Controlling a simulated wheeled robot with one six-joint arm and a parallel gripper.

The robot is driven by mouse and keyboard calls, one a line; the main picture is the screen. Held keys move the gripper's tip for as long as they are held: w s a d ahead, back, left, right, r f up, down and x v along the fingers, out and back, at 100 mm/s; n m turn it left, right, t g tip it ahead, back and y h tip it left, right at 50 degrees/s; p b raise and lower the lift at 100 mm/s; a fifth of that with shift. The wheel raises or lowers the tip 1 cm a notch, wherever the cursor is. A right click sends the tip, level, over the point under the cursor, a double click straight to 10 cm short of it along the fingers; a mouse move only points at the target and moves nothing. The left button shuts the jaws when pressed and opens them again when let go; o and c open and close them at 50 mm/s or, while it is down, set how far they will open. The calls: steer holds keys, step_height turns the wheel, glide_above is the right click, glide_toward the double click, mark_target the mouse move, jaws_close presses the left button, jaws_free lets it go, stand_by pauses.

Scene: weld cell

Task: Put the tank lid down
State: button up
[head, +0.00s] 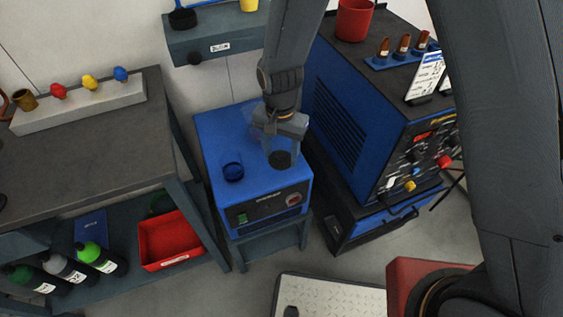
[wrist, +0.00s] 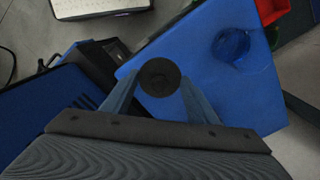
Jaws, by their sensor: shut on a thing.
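The tank lid (head: 280,159) is a small round black disc. My gripper (head: 282,148) is shut on it, over the right part of the blue tank's top (head: 213,134). In the wrist view the lid (wrist: 159,68) sits between the two fingertips (wrist: 158,84), with the blue top (wrist: 205,70) under it. I cannot tell whether the lid touches the top or hangs just above it. A round dark-blue opening (head: 233,171) with a rim lies left of the lid, uncovered. It also shows in the wrist view (wrist: 231,44), up and to the right of the lid.
A blue welding machine (head: 345,115) stands close on the right of the tank. A grey workbench (head: 90,135) is on the left, with a red bin (head: 170,240) and several bottles below. A shelf (head: 215,38) is behind.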

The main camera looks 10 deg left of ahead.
mark_target(281, 163)
steer(key=shift+f, duration=2.45)
steer(key=shift+f, duration=0.1)
steer(key=o, duration=1)
step_height(281, 163, up, 12)
steer(key=shift+r+b, duration=0.15)
steer(key=shift+b, duration=0.3)
steer(key=s+d+r+n, duration=0.1)
steer(key=s+d+r, duration=0.1)
steer(key=d, duration=0.7)
steer(key=s+d+r, duration=0.3)
steer(key=s+d, duration=0.1)
steer(key=d, duration=0.6)
steer(key=s+d+r+n, duration=0.1)
steer(key=s+d+r, duration=0.2)
steer(key=d, duration=0.6)
steer(key=shift+d+r+n, duration=0.1)
steer(key=shift+d+n, duration=0.1)
steer(key=shift+n, duration=0.1)
